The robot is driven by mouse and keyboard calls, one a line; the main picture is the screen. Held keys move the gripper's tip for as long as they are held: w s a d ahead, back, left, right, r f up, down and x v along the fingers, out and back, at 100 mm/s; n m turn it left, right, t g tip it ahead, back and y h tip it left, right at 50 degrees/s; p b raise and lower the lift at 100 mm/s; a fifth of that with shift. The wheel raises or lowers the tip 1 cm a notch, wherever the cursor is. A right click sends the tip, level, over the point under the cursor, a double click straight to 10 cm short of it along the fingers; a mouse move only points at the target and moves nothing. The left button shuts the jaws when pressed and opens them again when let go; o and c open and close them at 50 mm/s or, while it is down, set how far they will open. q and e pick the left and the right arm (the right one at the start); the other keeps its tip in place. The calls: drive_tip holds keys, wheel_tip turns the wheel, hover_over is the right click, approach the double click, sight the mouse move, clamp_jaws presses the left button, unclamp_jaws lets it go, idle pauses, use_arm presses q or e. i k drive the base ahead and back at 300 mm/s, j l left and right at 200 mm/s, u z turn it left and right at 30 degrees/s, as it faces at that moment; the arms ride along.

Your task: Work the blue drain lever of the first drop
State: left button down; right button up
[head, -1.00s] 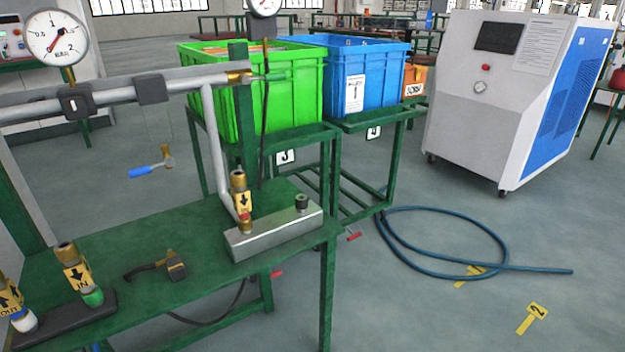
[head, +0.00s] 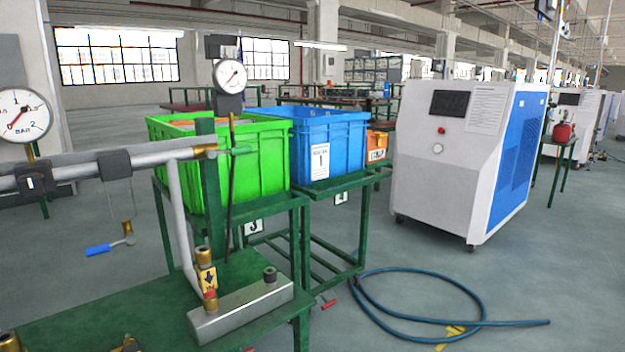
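A blue-handled lever (head: 98,249) with a brass valve body (head: 128,231) hangs below the grey horizontal pipe (head: 120,164) at the left, on a thin drop line. Its handle points left and slightly down. I cannot tell whether it is open or closed. A second pipe (head: 178,220) bends down to a brass fitting (head: 206,280) with a yellow arrow label on a metal block (head: 240,309). Neither of my grippers shows in the head view.
A green table (head: 100,312) stands in front at the lower left. Behind are a green crate (head: 262,165) and a blue crate (head: 343,150) on stands. A blue hose (head: 480,300) lies on the floor. A white and blue machine (head: 425,165) stands right. A round gauge (head: 22,115) is at the left.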

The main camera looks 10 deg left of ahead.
sight(109, 246)
drive_tip(key=u, duration=1.1)
